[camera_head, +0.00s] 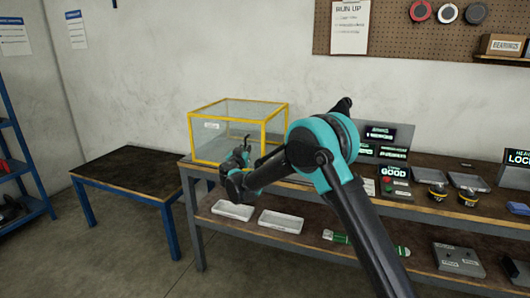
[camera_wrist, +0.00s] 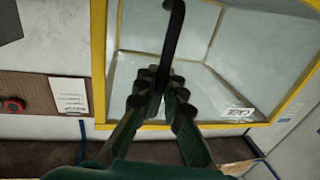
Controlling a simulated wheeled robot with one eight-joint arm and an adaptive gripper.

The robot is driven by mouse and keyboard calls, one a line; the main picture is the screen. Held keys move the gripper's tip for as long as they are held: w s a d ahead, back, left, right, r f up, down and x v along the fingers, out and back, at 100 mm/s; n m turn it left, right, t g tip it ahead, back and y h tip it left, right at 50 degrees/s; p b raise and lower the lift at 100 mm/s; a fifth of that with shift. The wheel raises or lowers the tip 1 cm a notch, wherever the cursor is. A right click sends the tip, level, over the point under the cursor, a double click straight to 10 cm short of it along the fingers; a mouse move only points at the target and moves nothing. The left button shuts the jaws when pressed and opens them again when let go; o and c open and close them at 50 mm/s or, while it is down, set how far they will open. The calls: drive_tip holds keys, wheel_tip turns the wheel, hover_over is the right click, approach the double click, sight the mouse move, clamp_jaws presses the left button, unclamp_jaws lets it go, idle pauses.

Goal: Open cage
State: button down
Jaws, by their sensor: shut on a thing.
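The cage (camera_head: 207,106) is a clear box with a yellow frame, standing on the left end of the workbench. Its yellow frame (camera_wrist: 98,60) and a white label (camera_wrist: 238,114) fill much of the wrist view. My gripper (camera_head: 240,156) is in front of the cage's front face, toward its right side. In the wrist view my gripper (camera_wrist: 160,82) is shut on a dark, curved handle (camera_wrist: 174,32). The fingers hide the handle's lower part. I cannot tell whether the cage is ajar. It looks empty.
The workbench (camera_head: 440,205) holds lit signs (camera_head: 394,172) and small devices right of my arm. Two pale trays (camera_head: 281,221) lie on its lower shelf. A low blue-legged table (camera_head: 130,170) with a bare top stands to the left. The floor before it is clear.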

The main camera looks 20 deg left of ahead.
drive_tip(key=a, duration=0.6)
drive_tip(key=shift+a, duration=0.25)
drive_tip(key=c, duration=1.6)
unclamp_jaws()
drive_tip(key=shift+w, duration=0.1)
drive_tip(key=s+d, duration=0.2)
drive_tip(key=s, duration=1)
